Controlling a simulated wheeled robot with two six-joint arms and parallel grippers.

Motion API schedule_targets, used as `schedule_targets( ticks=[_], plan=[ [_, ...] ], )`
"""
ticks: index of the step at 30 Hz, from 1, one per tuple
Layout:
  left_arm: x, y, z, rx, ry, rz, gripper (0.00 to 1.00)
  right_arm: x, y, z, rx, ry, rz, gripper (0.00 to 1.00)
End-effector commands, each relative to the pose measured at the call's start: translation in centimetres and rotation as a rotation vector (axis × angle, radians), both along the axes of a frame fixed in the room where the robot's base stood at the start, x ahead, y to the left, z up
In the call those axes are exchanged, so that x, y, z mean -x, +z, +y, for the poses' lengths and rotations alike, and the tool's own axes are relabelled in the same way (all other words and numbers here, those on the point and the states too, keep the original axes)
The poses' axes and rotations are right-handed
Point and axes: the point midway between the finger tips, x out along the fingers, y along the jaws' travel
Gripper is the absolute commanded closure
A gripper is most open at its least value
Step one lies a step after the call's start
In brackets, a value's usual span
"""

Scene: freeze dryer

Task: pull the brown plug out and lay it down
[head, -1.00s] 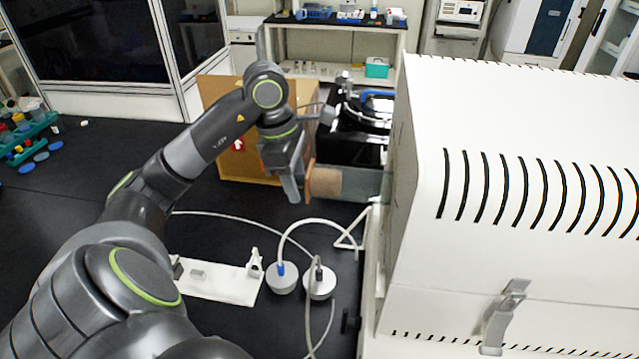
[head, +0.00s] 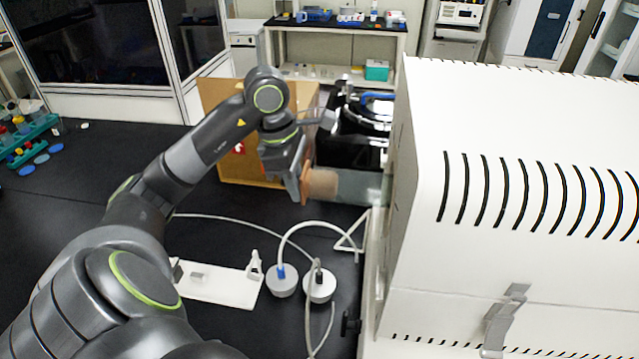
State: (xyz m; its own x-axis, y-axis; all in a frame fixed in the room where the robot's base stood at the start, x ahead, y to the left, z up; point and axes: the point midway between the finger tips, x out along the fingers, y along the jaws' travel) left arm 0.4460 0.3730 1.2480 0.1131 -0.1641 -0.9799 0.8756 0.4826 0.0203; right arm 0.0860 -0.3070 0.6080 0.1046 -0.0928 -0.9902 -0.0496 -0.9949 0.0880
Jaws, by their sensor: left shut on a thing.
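The brown plug (head: 321,184) is a short brown cylinder in the middle of the head view, at the near side of the black apparatus (head: 352,135). My left gripper (head: 305,184) is at the plug's left end, its fingers shut on it. The gripper hides part of the plug's left end. I cannot tell whether the plug's right end is still seated or clear of the opening. My right gripper does not show.
A large white machine housing (head: 520,130) fills the right side. A cardboard box (head: 235,165) stands behind my left arm. Bare bench lies at the left (head: 90,200).

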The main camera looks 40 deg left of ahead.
Motion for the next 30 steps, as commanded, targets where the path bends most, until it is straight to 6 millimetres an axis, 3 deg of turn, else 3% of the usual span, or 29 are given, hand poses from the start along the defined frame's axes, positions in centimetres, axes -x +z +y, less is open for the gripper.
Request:
schedule_targets(
  ticks=[10, 30],
  plan=[
    [0.1, -0.1, 0.3, -0.002, 0.001, 0.000, 1.00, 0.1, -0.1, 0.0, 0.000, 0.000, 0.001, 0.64],
    [2.4, -0.1, 4.3, -0.005, 0.002, 0.001, 1.00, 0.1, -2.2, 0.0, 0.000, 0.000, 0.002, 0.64]
  ],
)
